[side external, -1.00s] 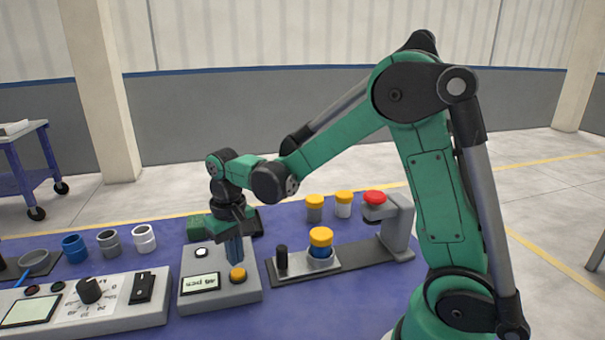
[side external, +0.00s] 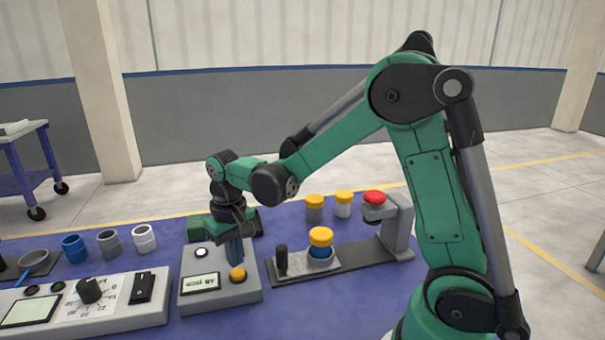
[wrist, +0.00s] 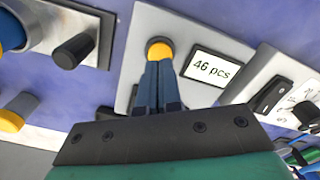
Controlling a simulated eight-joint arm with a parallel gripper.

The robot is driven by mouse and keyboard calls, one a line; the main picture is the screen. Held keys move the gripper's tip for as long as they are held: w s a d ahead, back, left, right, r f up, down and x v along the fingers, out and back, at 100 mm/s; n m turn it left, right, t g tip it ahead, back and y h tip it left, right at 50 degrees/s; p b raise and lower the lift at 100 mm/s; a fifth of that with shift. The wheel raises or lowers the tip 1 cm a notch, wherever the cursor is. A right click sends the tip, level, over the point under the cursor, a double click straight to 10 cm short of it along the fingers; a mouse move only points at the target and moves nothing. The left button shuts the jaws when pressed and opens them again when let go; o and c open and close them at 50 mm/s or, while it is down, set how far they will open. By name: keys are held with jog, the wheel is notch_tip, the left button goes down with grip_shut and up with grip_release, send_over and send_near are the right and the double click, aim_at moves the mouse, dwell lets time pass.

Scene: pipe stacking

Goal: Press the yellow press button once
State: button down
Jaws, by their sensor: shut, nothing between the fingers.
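The yellow press button (side external: 238,275) sits on a grey box (side external: 220,294) with a small display (side external: 200,283). In the wrist view the yellow button (wrist: 159,49) shows just beyond my fingertips, and the display (wrist: 209,67) reads "46 pcs". My gripper (side external: 236,264) points down with its blue fingers together and nothing between them. In the wrist view the fingertips (wrist: 159,64) are right at the button's edge. I cannot tell whether they touch it.
To the right stands a fixture (side external: 345,262) with a black knob, a yellow-capped pipe (side external: 320,245) and a red button (side external: 374,198). A control panel (side external: 90,303) lies to the left. Several pipe pieces (side external: 108,242) stand behind it.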

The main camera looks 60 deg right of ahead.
jog(key=shift+f, duration=1.15)
dwell(0.4)
jog(key=shift+r, duration=3.5)
jog(key=shift+s+r, duration=0.15)
jog(key=s+a+r+n+t, duration=0.2)
jog(key=s+n+t, duration=0.1)
jog(key=s+t, duration=0.4)
jog(key=shift+s+a+r, duration=0.25)
jog(key=shift+a+r, duration=0.05)
jog(key=shift+r, duration=0.05)
